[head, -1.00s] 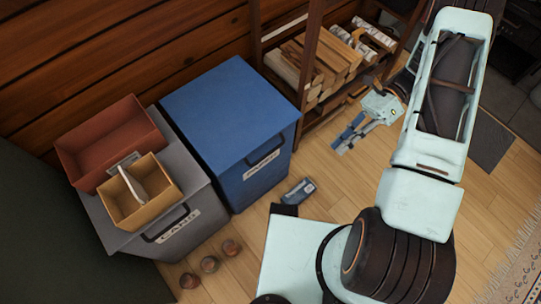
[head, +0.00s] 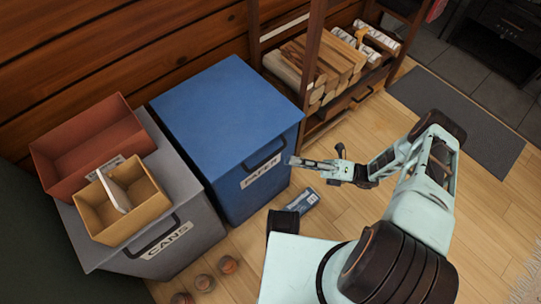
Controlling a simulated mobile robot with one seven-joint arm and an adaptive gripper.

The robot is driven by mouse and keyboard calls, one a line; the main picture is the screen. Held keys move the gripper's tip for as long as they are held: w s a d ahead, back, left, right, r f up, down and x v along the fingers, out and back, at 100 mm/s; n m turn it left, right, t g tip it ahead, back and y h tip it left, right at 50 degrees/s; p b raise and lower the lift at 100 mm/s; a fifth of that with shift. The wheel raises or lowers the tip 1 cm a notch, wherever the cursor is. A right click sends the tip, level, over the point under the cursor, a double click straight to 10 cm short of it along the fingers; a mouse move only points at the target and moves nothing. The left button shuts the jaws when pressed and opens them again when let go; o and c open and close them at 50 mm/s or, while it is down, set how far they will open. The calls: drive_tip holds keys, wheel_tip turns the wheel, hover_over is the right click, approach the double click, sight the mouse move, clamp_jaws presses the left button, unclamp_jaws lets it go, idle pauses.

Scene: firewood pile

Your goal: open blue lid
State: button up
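The blue lid (head: 225,105) lies flat and closed on the blue bin (head: 232,203). A dark handle (head: 263,158) sits at its front edge, above a white label that seems to read PAPER. My gripper (head: 293,161) reaches in from the right, its tips pointing left just right of the handle. In this view the tips overlap the bin's right front edge. I cannot tell whether they touch it. The fingers are seen from the side and look small, so their opening is unclear. Nothing shows in them.
A grey bin (head: 190,228) labelled CANS stands left, bearing a red box (head: 60,185) and a tan box (head: 97,235). A blue packet (head: 303,201) and several cans (head: 204,283) lie on the floor. A firewood rack (head: 318,133) stands behind right.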

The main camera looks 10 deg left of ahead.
sight(271, 156)
drive_tip(key=x, duration=0.8)
drive_tip(key=shift+a, duration=0.1)
clamp_jaws()
